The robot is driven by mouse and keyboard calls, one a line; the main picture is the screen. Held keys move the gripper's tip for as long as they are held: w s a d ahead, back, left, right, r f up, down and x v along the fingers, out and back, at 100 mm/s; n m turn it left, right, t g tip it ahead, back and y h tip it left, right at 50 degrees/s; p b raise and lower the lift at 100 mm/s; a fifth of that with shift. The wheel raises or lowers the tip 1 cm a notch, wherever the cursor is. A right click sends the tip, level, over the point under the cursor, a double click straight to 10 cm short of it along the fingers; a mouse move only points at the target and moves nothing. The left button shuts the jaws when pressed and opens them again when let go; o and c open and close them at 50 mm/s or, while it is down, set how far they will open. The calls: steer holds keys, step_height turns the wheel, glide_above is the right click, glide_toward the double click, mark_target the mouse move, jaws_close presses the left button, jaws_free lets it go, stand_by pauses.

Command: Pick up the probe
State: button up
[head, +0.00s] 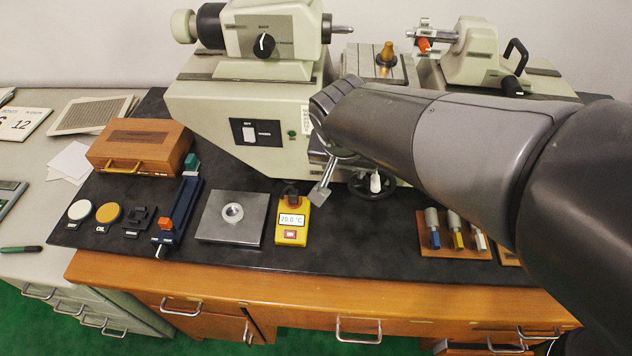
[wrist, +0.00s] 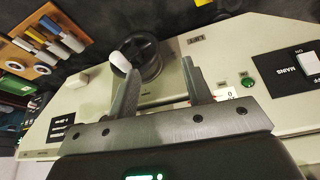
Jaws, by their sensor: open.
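A yellow handheld unit (head: 291,222) with a display reading 20.0 °C lies on the black mat, with a dark and orange part at its top end. No separate probe can be told apart from it. A small yellow piece, perhaps the same unit, shows at the top edge of the wrist view (wrist: 203,2). My gripper (head: 322,190) is just right of and above the unit in the head view, apart from it. In the wrist view my gripper (wrist: 161,66) is open and empty, its fingers in front of the machine's handwheel (wrist: 141,58).
The large machine (head: 240,110) stands behind. A steel block with a ring (head: 215,228) is left of the unit, beside a blue stand (head: 178,210). A wooden rack (head: 455,245) with three pen-like tools is right. Mat between unit and rack is clear.

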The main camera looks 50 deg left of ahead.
steer(key=n, duration=0.1)
glide_toward(293, 192)
steer(key=x, duration=0.4)
steer(key=shift+s, duration=0.2)
steer(key=shift+x, duration=3.15)
steer(key=shift+w+r, duration=0.1)
steer(key=shift+w, duration=0.05)
jaws_close()
